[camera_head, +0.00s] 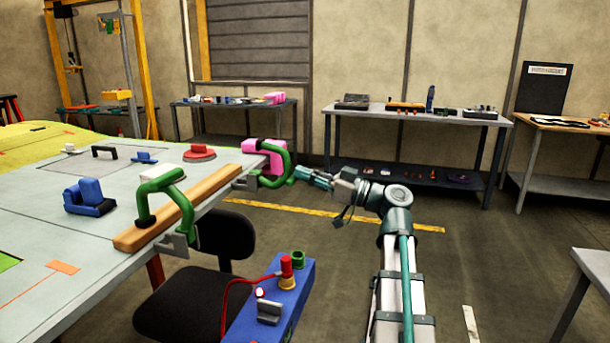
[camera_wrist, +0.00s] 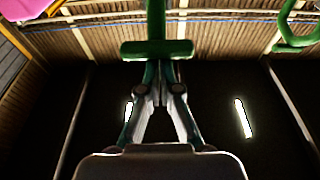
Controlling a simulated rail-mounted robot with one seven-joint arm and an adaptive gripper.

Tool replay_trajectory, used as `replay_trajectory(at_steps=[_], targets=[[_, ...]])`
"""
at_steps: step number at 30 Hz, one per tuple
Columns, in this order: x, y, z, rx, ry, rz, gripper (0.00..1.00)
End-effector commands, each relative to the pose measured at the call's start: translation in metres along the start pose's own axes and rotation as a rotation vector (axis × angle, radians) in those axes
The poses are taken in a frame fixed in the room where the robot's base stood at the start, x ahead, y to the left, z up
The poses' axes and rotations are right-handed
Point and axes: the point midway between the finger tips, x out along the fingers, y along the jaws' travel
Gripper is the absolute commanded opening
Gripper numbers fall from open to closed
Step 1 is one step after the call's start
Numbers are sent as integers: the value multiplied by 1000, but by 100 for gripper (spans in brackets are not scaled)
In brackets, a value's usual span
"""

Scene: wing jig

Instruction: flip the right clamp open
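The right clamp (camera_head: 280,165) is a green curved clamp at the far end of the wooden strip, beside a pink block (camera_head: 264,148). My gripper (camera_head: 306,175) comes from the right, its tips close to the green curve; I cannot tell if they touch. In the wrist view a green T-shaped piece (camera_wrist: 157,49) lies straight ahead of my gripper (camera_wrist: 157,78). The fingers draw close together just below its crossbar, and whether they are shut or hold anything is unclear. A green curved piece (camera_wrist: 298,30) shows at upper right. The left clamp (camera_head: 170,205) stands nearer on the table edge.
The wooden strip (camera_head: 180,207) runs along the edge of the grey table (camera_head: 105,255). A blue box (camera_head: 270,300) with red and yellow parts and a black chair (camera_head: 190,305) stand in front. Open floor (camera_head: 470,250) lies to the right.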

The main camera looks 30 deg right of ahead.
Motion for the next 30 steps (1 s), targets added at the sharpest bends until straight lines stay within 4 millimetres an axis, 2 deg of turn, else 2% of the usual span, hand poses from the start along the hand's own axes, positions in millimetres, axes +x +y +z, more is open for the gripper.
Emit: replay_trajectory(at_steps=[1,5,8,14,21,25,30], targets=[[-2,-3,11,1,-23,-3,0],[-1,-4,7,1,-22,-3,0],[1,-4,-3,0,-19,-5,0],[9,-4,-42,-2,-4,-8,0],[-44,-4,-27,0,-1,-3,0],[-66,-3,-24,0,0,-3,0],[-84,-3,-20,1,0,-5,0]])
